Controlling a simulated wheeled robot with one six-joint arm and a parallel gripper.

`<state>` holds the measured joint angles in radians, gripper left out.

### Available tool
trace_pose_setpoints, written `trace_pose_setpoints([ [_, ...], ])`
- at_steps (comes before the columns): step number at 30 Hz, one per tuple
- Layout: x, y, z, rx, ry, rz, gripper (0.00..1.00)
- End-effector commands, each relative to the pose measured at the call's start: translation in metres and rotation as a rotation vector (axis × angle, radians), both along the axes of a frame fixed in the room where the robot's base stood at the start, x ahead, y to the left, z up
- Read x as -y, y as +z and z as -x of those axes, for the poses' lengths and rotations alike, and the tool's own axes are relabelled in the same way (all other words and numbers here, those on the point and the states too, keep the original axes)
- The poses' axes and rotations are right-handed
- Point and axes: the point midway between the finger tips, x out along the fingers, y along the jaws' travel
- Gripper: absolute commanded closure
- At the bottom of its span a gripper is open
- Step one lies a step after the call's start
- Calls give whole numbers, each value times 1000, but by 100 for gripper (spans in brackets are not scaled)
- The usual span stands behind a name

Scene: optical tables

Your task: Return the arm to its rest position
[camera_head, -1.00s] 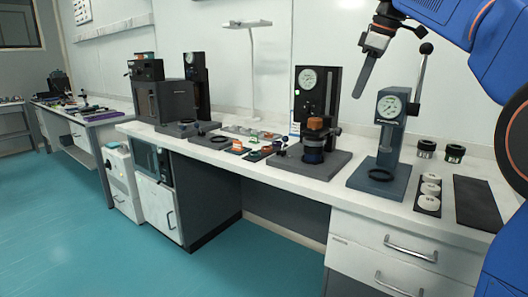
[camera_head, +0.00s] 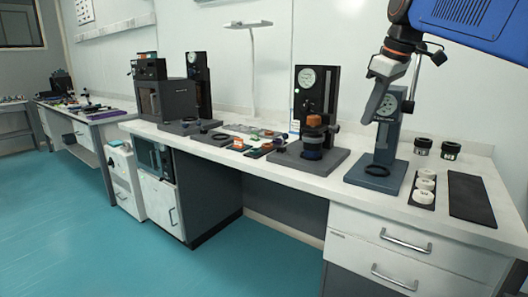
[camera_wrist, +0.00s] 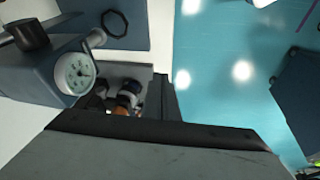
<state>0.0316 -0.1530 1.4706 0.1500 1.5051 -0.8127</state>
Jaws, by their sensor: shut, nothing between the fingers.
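My gripper (camera_head: 372,112) is shut and empty. In the head view it hangs from my blue arm at the upper right, fingers pointing down and slightly left. It is in front of the blue-grey dial gauge stand (camera_head: 377,172) and partly hides it. I cannot tell the gap between them. In the wrist view my gripper's dark body fills the bottom, and the stand's dial (camera_wrist: 75,73) shows at the left.
The white bench (camera_head: 272,168) carries a black dial stand (camera_head: 318,90) with an orange-topped part, white round pieces (camera_head: 424,188), two black cylinders (camera_head: 437,148) and a dark mat (camera_head: 470,198). Teal floor (camera_head: 100,240) lies open at the left front.

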Motion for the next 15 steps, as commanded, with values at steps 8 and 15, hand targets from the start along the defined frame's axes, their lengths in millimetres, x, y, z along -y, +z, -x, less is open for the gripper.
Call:
trace_pose_setpoints([
  [8, 4, -74, 78, -4, -223, -35, 100],
  [15, 9, -152, 145, 2, -414, -69, 100],
])
